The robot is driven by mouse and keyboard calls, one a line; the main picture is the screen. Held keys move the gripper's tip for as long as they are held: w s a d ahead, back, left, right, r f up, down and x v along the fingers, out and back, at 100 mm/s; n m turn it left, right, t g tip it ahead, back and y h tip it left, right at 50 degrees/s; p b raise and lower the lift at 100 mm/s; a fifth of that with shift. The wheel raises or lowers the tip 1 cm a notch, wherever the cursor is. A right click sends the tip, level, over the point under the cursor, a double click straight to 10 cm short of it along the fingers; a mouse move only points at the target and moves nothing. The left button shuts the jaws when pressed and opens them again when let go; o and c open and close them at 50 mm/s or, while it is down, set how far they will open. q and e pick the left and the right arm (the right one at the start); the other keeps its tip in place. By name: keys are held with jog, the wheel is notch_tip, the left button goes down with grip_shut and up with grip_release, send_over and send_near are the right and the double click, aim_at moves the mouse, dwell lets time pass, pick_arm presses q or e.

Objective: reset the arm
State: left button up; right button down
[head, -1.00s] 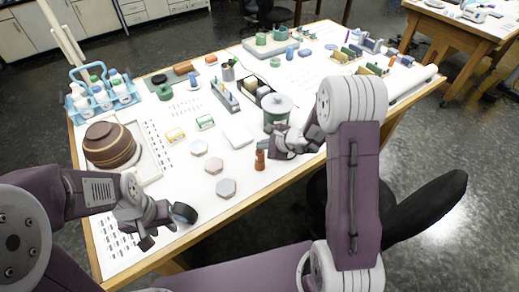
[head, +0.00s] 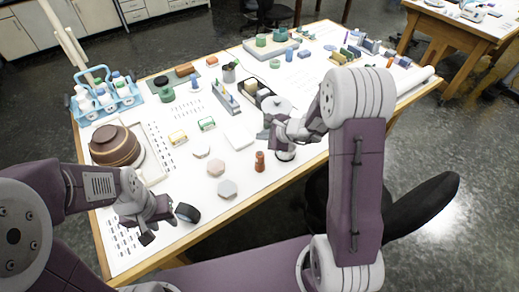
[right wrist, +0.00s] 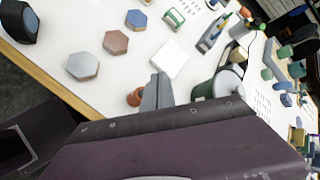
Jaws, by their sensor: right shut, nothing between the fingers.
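My right gripper (head: 272,137) is shut and empty, raised over the table in front of the green canister with a grey lid (head: 279,104). In the right wrist view its closed grey fingers (right wrist: 157,92) stand beside the orange bottle (right wrist: 135,97), with the canister (right wrist: 228,84) to the right. The orange bottle (head: 260,161) stands free on the table in the head view. My left gripper (head: 158,224) is low over the table's near left corner, its fingers apart and empty. A dark round-faced object (head: 187,213) lies just right of it.
The white-topped table (head: 190,240) holds hexagonal blocks (head: 227,188), a white square (head: 239,138), a brown striped pot (head: 115,146) and a blue bottle rack (head: 107,97). A black chair (head: 420,205) stands at the near right side.

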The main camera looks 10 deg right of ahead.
jog(key=shift+f, duration=0.15)
jog(key=shift+a+f+b, duration=0.1)
jog(key=shift+f+b, duration=0.2)
jog(key=shift+b, duration=0.05)
jog(key=shift+w+a+f+n+b, duration=0.1)
jog(key=shift+w+a+n+b, duration=0.2)
jog(key=shift+a+b, duration=0.7)
jog(key=s+a+f+n+g+y+b, duration=0.1)
jog(key=s+a+f+n+g+b, duration=0.3)
jog(key=s+n+b, duration=0.5)
jog(key=s+d+f+n+g+h, duration=0.1)
jog(key=s+d+f+n+h, duration=0.1)
jog(key=s, duration=0.5)
jog(key=s+d+f+n+g+h, duration=0.1)
jog(key=s+d+f+n+h, duration=0.2)
jog(key=s+d+n, duration=0.3)
jog(key=s+f+n, duration=0.1)
jog(key=s+n, duration=0.1)
jog(key=shift+f+n+g+h, duration=0.2)
jog(key=shift+n+g+h, duration=0.1)
jog(key=shift+n, duration=0.1)
